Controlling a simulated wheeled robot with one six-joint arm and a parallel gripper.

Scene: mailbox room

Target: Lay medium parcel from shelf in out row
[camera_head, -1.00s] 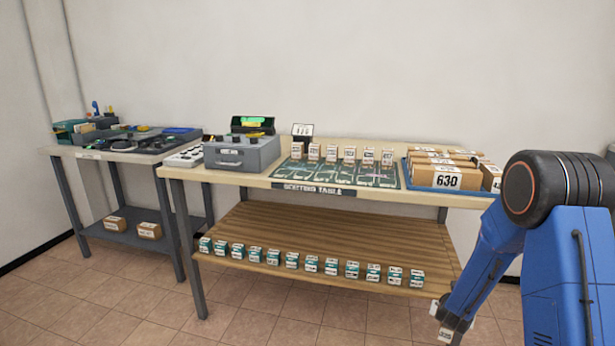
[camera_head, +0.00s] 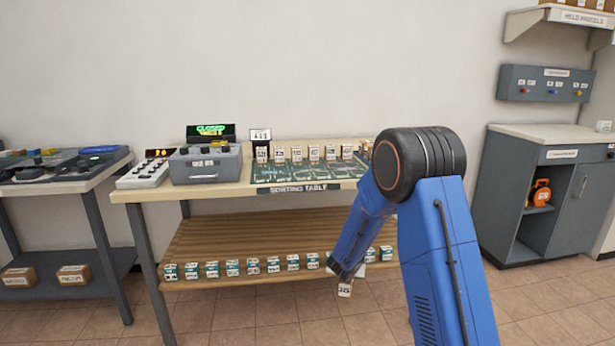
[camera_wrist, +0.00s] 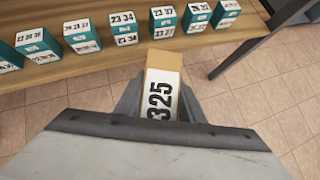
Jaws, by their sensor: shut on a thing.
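My gripper (camera_head: 343,272) is shut on a brown cardboard parcel with a white label reading 325 (camera_wrist: 163,88). In the wrist view the parcel points away between the two fingers, its near end hidden by the gripper. In the head view only a small end of it shows below the gripper, in front of the sorting table's lower shelf. The held parcels shelf (camera_head: 540,16), with brown parcels on top, is at the upper right. A row of small labelled boxes (camera_head: 314,153) stands on the sorting table (camera_head: 230,190). I cannot tell which row is the out row.
Several teal-and-white labelled boxes (camera_head: 232,267) line the front edge of the slatted lower shelf (camera_head: 240,234). A grey cabinet (camera_head: 562,200) stands at the right. A side table (camera_head: 65,182) is at the left. Tiled floor between table and cabinet is clear.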

